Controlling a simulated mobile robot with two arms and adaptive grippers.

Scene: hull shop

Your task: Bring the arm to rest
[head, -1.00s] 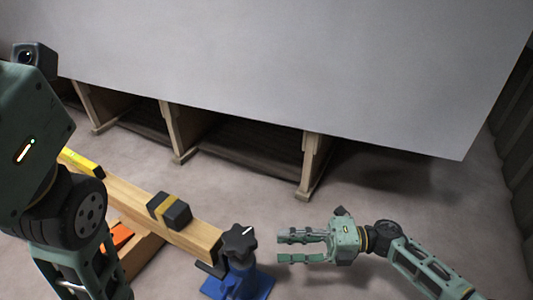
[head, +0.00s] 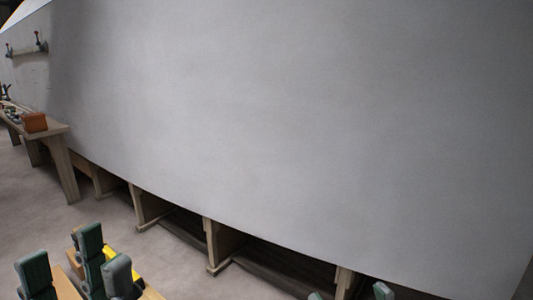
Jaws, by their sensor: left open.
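My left gripper (head: 78,268) is at the lower left, its dark green fingers pointing up. The fingers stand apart and nothing shows between them, so it is open. It is in front of a wooden beam with a yellow item, both partly hidden by the fingers. Only the fingertips of my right gripper (head: 350,293) show at the bottom edge, well apart from each other. The rest of both arms is out of view.
A large grey hull panel (head: 300,120) fills most of the view, with wooden supports (head: 150,208) under its lower edge. A wooden bench (head: 62,160) with an orange-brown box (head: 35,122) stands at the left. Bare floor (head: 40,215) lies between bench and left gripper.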

